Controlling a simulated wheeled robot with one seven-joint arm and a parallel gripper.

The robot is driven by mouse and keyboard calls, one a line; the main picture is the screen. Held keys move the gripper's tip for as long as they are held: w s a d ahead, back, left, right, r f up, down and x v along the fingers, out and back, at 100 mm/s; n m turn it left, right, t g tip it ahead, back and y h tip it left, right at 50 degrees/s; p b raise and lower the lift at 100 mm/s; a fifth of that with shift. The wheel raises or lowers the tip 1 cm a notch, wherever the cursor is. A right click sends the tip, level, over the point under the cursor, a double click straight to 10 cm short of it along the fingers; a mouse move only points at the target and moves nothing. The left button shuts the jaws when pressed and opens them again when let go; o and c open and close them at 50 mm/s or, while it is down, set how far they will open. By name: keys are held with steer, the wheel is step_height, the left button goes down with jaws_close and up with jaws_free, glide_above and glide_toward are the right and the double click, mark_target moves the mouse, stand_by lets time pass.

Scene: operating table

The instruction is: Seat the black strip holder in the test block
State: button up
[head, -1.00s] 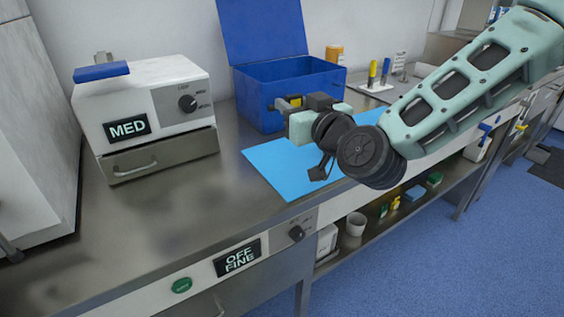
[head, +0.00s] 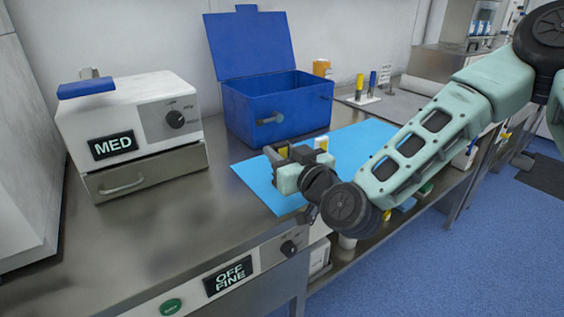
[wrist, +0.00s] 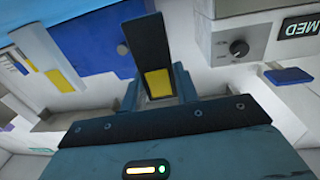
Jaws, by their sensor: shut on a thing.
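My gripper (head: 281,152) is shut on the black strip holder, a flat black piece with a yellow patch. In the wrist view the holder (wrist: 146,45) sticks out between the fingers, above the blue mat's near left part in the head view. A low white block (head: 357,100) with a yellow and a blue upright piece stands at the back, right of the blue box; it looks like the test block. My gripper is well apart from it, to its left and nearer. The block's slots are too small to make out.
An open blue box (head: 300,112) stands behind my gripper. A white device marked MED (head: 165,105) stands at the left. A small white and yellow item (head: 321,143) is on the blue mat (head: 365,142). An orange-capped jar (head: 321,68) is behind. Bare steel counter lies front left.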

steer(key=shift+f, duration=0.95)
steer(key=shift+f, duration=0.15)
steer(key=o, duration=1)
steer(key=shift+c, duration=0.2)
steer(key=shift+f, duration=0.1)
